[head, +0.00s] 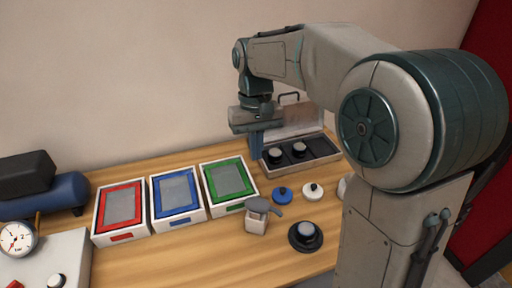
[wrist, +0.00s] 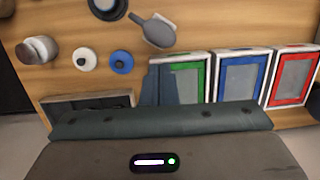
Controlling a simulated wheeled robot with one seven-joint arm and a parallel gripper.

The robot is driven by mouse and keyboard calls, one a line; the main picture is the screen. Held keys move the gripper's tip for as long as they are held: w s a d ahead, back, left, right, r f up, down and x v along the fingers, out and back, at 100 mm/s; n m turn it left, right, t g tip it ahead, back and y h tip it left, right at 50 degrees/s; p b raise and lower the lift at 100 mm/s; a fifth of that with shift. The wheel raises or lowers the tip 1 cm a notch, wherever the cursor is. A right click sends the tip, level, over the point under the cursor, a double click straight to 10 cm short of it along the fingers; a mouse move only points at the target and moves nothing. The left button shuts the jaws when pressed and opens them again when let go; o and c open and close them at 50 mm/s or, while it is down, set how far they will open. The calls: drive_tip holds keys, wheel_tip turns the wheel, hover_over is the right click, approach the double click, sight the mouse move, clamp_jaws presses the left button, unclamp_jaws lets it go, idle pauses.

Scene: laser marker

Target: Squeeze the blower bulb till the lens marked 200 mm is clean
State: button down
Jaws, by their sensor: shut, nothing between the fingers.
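My gripper (head: 257,156) points down, shut and empty, between the green-framed tray and the open case. Its bluish fingers also show in the wrist view (wrist: 160,84). A grey bulb-like piece with a long narrow end (head: 262,207), likely the blower bulb, rests on a small white block (head: 256,224), apart from my gripper. It also shows in the wrist view (wrist: 154,30). A round black-rimmed piece with a pale top (head: 306,235), possibly a lens, lies on the table. Two similar pieces (head: 275,155) (head: 299,149) sit in the case. No 200 mm marking is readable.
The open case (head: 322,150) stands at the back. Blue (head: 282,194) and white (head: 313,190) discs lie before it. Red (head: 121,206), blue (head: 177,195) and green (head: 228,182) framed trays stand left. A gauge (head: 18,239) is far left. The front wooden table (head: 190,255) is clear.

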sight(259, 199)
drive_tip(key=shift+s+d+r+t+y+p, duration=0.2)
drive_tip(key=shift+d+r+y+p, duration=0.2)
drive_tip(key=shift+d+p, duration=0.25)
drive_tip(key=shift+s+d+r+t+y+p, duration=0.1)
drive_tip(key=shift+s+d+r+y+p, duration=0.15)
drive_tip(key=shift+d+r+p, duration=0.35)
drive_tip(key=shift+w+f, duration=0.1)
drive_tip(key=shift+f, duration=0.05)
drive_tip(key=f, duration=0.4)
drive_tip(key=s+a+f+p, duration=0.1)
drive_tip(key=f, duration=0.4)
drive_tip(key=s+f, duration=0.1)
drive_tip(key=f, duration=0.3)
drive_tip(key=shift+a+f+p, duration=0.2)
drive_tip(key=shift+a+p, duration=0.1)
drive_tip(key=shift+p, duration=0.05)
drive_tip(key=shift+f, duration=0.15)
